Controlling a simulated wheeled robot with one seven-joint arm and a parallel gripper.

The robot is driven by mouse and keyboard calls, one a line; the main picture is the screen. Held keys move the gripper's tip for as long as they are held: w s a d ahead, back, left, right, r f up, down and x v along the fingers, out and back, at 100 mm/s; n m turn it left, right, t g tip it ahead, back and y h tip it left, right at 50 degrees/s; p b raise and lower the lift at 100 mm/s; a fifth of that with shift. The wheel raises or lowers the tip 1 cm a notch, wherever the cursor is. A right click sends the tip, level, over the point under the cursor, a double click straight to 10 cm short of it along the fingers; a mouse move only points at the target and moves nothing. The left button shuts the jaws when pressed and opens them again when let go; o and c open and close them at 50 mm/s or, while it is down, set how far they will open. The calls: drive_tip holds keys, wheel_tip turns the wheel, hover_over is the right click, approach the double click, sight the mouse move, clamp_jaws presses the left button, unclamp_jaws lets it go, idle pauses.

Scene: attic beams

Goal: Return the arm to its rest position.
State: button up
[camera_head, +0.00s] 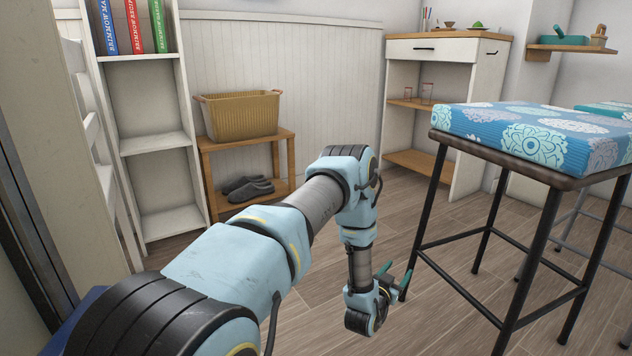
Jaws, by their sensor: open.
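My arm reaches forward from the bottom left of the head view, bends at the elbow and hangs down at the wrist. My gripper (396,281) is at its low end, above the wooden floor and just left of the stool. Its green-tipped fingers are apart and point right. I see nothing between them.
A stool (452,147) with a blue patterned cushion (540,135) stands close on the right. A wooden bench (288,163) with a basket (241,115) and grey shoes (248,188) is behind. A white bookshelf (157,143) stands left, a cabinet (470,80) at the back. Floor (455,250) between is clear.

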drive_tip(key=w+a+r+g+y+p, duration=0.25)
drive_tip(key=w+a+r, duration=0.25)
drive_tip(key=r, duration=0.5)
drive_tip(key=s+a+r+n+g+y+p, duration=0.1)
drive_tip(key=a+r+n+g+y+p, duration=0.25)
drive_tip(key=a+r, duration=0.8)
drive_tip(key=s+a+r+n+g+y+p, duration=0.2)
drive_tip(key=s+a+r+g, duration=0.1)
drive_tip(key=s+a+r, duration=0.65)
drive_tip(key=s+a+r+n+g+y+p, duration=0.25)
drive_tip(key=s+a+r, duration=0.35)
drive_tip(key=s+a, duration=0.6)
wheel_tip(320, 180, up, 38)
drive_tip(key=s+d+p, duration=0.1)
drive_tip(key=d+p, duration=0.1)
drive_tip(key=p, duration=3.5)
drive_tip(key=shift+s+d+f+m, duration=0.25)
drive_tip(key=shift+s+d+m, duration=0.05)
drive_tip(key=shift+s+d, duration=0.05)
